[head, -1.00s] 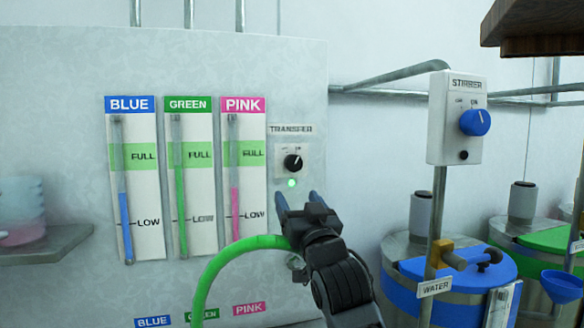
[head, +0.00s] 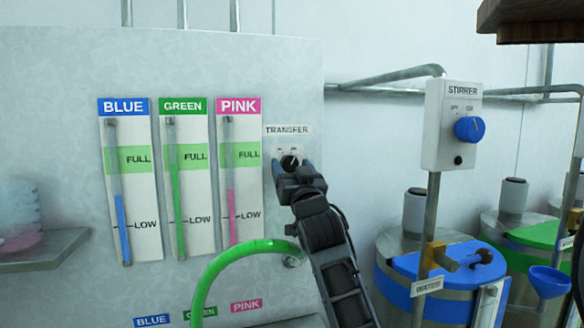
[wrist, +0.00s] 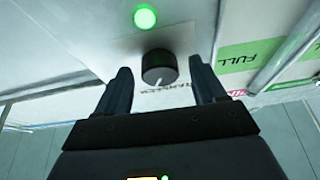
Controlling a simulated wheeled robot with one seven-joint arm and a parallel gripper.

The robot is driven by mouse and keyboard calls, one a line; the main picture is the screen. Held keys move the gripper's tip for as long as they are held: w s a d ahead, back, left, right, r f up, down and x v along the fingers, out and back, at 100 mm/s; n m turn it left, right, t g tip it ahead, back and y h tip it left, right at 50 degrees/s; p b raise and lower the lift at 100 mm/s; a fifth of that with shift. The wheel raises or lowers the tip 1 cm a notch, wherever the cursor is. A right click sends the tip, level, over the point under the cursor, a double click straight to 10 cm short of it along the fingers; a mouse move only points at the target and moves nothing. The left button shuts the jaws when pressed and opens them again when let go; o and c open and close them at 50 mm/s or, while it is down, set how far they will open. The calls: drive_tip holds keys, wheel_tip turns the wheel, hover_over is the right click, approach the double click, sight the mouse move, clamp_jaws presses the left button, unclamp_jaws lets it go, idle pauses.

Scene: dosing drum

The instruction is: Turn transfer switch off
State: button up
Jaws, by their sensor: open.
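The transfer switch is a black rotary knob (head: 290,162) on a white plate under the TRANSFER label (head: 288,130). My gripper (head: 291,170) is in front of it and covers its lower part in the head view. In the wrist view the knob (wrist: 159,67) lies between the two open fingers of my gripper (wrist: 164,82), a little beyond their tips, with a gap on each side. A white pointer line shows on the knob. A green lamp (wrist: 145,17) is lit beside it; in the head view my gripper hides the lamp.
Blue (head: 129,190), green (head: 184,190) and pink (head: 240,180) level gauges are left of the switch. A green hose (head: 215,262) curves below. The stirrer box (head: 452,125) stands to the right, above the blue-lidded water drum (head: 440,285). A shelf (head: 45,250) is at the left.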

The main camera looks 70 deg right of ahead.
drive_tip(key=shift+c, duration=0.2)
drive_tip(key=c, duration=1)
drive_tip(key=shift+t, duration=0.3)
drive_tip(key=shift+n, duration=0.5)
drive_tip(key=n+t+y, duration=0.1)
drive_tip(key=n, duration=0.1)
drive_tip(key=shift+s+f+n+b, duration=0.1)
drive_tip(key=shift+n+b, duration=0.3)
drive_tip(key=n+y+b, duration=0.1)
drive_tip(key=n+b, duration=0.1)
drive_tip(key=n+t+y+b, duration=0.1)
drive_tip(key=n+b, duration=0.1)
drive_tip(key=n, duration=0.1)
drive_tip(key=shift+d+f+y, duration=0.1)
drive_tip(key=shift+f+y, duration=0.05)
drive_tip(key=shift+y, duration=0.15)
drive_tip(key=n+t+y+b, duration=0.1)
drive_tip(key=n+b, duration=0.2)
drive_tip(key=shift+s+n+y, duration=0.1)
drive_tip(key=shift+n+y, duration=0.2)
drive_tip(key=shift+y, duration=0.1)
drive_tip(key=shift+r+n+y+b, duration=0.2)
drive_tip(key=shift+n+y+b, duration=0.35)
drive_tip(key=shift+n, duration=0.45)
drive_tip(key=shift+r+n+y+b, duration=0.15)
drive_tip(key=shift+n+y+b, duration=0.2)
drive_tip(key=shift+n+b, duration=0.5)
drive_tip(key=shift+n, duration=0.35)
